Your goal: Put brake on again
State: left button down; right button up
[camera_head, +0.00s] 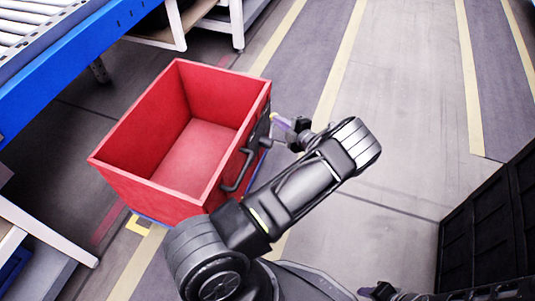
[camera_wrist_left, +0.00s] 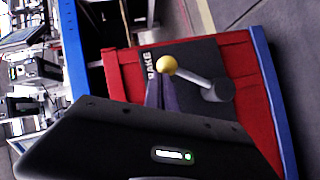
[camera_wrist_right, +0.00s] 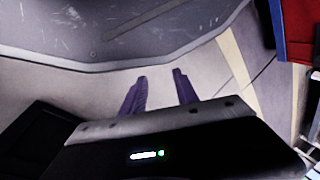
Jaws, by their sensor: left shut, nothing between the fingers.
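A red open-topped cart (camera_head: 200,150) stands left of centre in the head view. In the left wrist view, a dark plate (camera_wrist_left: 196,58) lettered "BRAKE" is on its red side. A brake lever with a yellow ball knob (camera_wrist_left: 167,65) runs from a grey pivot (camera_wrist_left: 218,90) toward the lettering. My left gripper (camera_head: 278,121) is beside the cart's right side; its purple fingers (camera_wrist_left: 163,88) are shut and empty, close to the knob. I cannot tell if they touch it. My right gripper (camera_wrist_right: 160,82) is open and empty, pointing at the floor.
A grey handle (camera_head: 240,170) sticks out from the cart's right side. A blue-framed roller conveyor (camera_head: 50,70) stands at upper left. A black crate-like box (camera_head: 490,225) is at lower right. The floor with yellow lines (camera_head: 340,60) is clear beyond and right of the cart.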

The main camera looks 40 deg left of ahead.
pick_arm(q)
jog(key=shift+w+r, duration=0.1)
jog(key=shift+w, duration=0.05)
pick_arm(e)
jog(key=shift+r, duration=0.1)
